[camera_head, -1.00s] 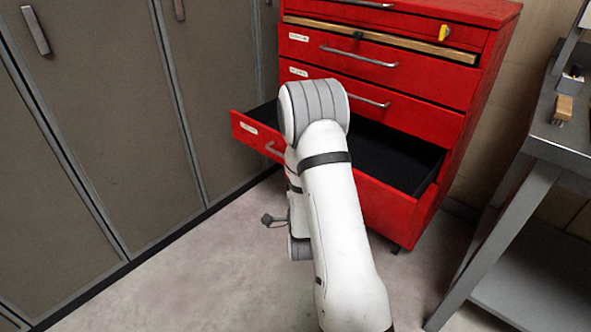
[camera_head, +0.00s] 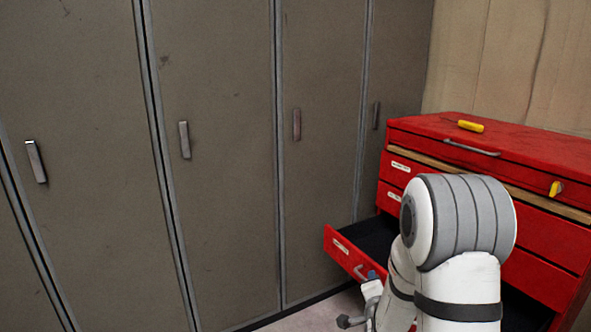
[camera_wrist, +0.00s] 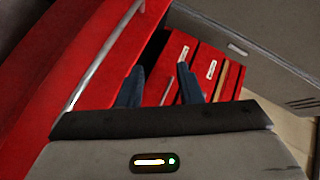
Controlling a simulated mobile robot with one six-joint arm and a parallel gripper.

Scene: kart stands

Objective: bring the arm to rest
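My white and grey arm (camera_head: 462,225) stands at the lower right of the head view, bent at a large grey-banded joint, in front of a red drawer cabinet (camera_head: 545,242). My gripper (camera_wrist: 161,72) shows in the wrist view as two dark blue fingers, spread apart with nothing between them. In the head view only a small part of the wrist end shows, low beside the arm, near the front of an open drawer (camera_head: 345,252). In the wrist view a red drawer front with a long metal handle (camera_wrist: 103,54) is close by on the left.
Tall grey-brown lockers (camera_head: 220,110) with metal handles fill the left and middle. The open drawer's dark inside is partly hidden by my arm. A yellow object (camera_head: 471,126) lies on the cabinet top. Another yellow piece (camera_head: 556,188) is on its front. Little floor shows.

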